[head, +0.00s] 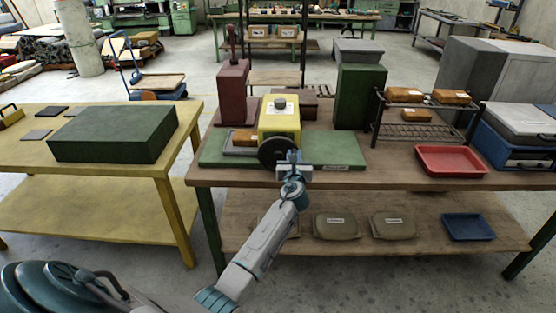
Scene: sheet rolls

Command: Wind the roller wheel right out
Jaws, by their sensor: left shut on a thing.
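The roller wheel (270,152) is a dark round wheel on the front of a yellow machine (279,122) with a grey knob on top. The machine stands on a green base plate (345,153) on the brown workbench. My left gripper (291,157) is at the right side of the wheel and is shut on it. The gripper covers part of the wheel's right edge, and the fingertips are too small to see clearly. My right gripper is not in view.
A dark red block (232,92) and a tall green block (360,97) stand behind the machine. A wire rack (417,131) with brown packages and a red tray (450,161) are to the right. A yellow table (25,160) with a green box (113,134) is at left.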

